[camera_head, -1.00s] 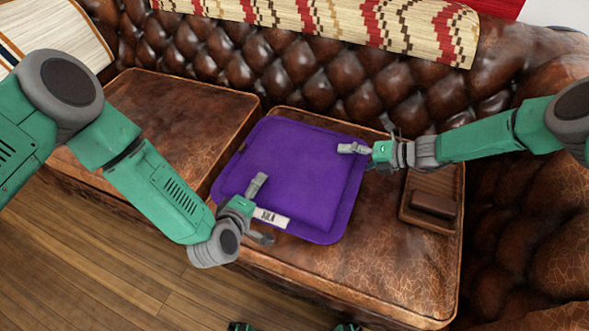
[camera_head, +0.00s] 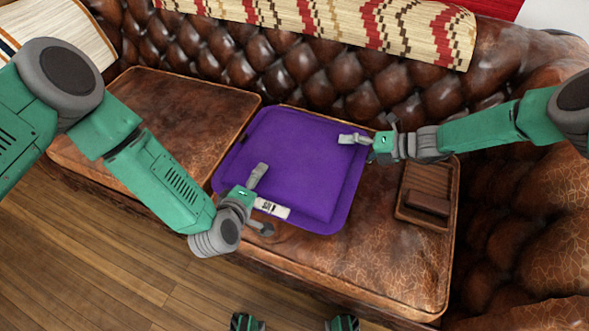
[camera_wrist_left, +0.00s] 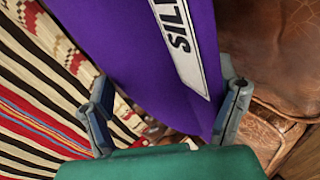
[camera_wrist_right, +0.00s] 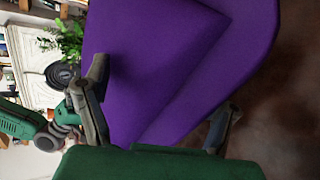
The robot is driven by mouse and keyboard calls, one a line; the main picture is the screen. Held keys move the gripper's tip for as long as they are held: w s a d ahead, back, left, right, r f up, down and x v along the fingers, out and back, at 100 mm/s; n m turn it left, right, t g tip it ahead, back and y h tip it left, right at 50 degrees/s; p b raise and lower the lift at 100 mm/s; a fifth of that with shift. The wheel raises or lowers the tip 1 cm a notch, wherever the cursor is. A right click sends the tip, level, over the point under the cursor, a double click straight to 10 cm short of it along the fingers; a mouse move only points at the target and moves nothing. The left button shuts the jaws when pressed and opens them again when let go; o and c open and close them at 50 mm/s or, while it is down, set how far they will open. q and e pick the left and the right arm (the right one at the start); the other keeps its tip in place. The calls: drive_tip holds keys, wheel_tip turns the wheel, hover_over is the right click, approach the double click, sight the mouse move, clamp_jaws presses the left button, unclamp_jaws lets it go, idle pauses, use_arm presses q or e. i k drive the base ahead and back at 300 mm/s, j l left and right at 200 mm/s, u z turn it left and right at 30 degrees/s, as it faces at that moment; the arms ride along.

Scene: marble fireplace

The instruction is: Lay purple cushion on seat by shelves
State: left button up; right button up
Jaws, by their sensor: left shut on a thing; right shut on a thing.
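The purple cushion (camera_head: 297,160) is over the right seat (camera_head: 370,265) of the brown leather sofa in the head view; I cannot tell whether it touches the seat. A white label with dark letters (camera_head: 271,208) is on its near edge. My left gripper (camera_head: 262,202) is shut on the cushion's near left edge beside the label; the cushion also fills the middle of the left wrist view (camera_wrist_left: 150,60). My right gripper (camera_head: 362,146) is shut on its right edge, and the cushion shows between the fingers in the right wrist view (camera_wrist_right: 170,80).
A wooden tray (camera_head: 437,180) with a dark brown block (camera_head: 428,203) lies on the seat right of the cushion. The left seat (camera_head: 165,110) is bare. A patterned blanket (camera_head: 400,30) lies over the sofa back. A plant (camera_wrist_right: 66,40) shows in the right wrist view.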

sight(146, 120)
drive_tip(key=i+j+z, duration=0.35)
drive_tip(key=j, duration=1.65)
drive_tip(key=j+z, duration=0.35)
drive_tip(key=j, duration=1.7)
